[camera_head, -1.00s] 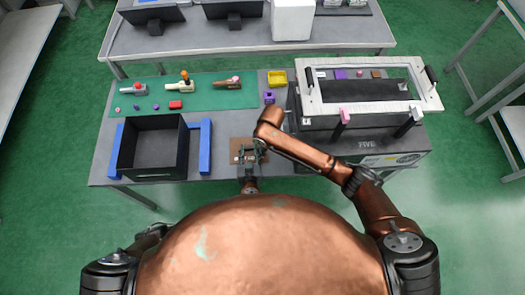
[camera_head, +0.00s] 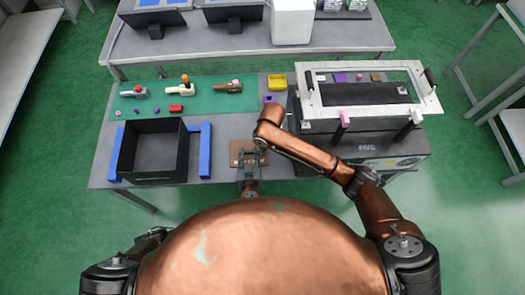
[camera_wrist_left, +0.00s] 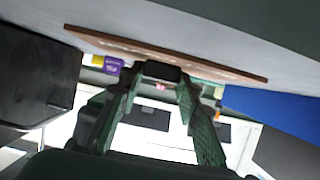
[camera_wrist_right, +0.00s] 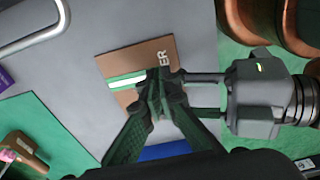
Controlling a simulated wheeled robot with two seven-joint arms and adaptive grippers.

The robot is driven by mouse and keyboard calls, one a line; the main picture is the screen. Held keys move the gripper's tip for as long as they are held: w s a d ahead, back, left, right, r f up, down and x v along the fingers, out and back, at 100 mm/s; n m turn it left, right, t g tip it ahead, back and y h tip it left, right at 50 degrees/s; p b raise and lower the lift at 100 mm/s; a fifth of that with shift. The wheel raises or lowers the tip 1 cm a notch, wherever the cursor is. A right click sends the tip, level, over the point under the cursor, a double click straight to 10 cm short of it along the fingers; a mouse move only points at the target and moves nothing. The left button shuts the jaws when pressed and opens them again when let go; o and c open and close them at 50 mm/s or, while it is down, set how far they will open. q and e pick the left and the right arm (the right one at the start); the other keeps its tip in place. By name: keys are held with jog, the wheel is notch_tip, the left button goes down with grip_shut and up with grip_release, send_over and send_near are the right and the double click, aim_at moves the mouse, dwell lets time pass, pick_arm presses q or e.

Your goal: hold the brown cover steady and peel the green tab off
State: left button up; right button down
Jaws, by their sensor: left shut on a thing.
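The brown cover (camera_head: 236,146) lies flat on the grey table in front of me; white letters show on it in the right wrist view (camera_wrist_right: 165,55). The green tab (camera_wrist_right: 120,83), with a white stripe, lies across the cover. My left gripper (camera_wrist_left: 162,75) is shut at the cover's near edge, with a dark piece between its fingertips. My right gripper (camera_wrist_right: 161,84) is over the cover, its fingertips close together at the tab's right end. Its fingertips hide that end, so I cannot tell whether they grip it.
A black bin (camera_head: 150,160) with blue side bars stands left of the cover. A large dark box (camera_head: 375,145) with a white frame on top stands to the right. Behind are a green mat (camera_head: 205,102) with small parts, a yellow tray (camera_head: 277,80) and a purple container (camera_head: 268,99).

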pick_arm(q)
jog(key=o, duration=1.4)
jog(key=v, duration=1.2)
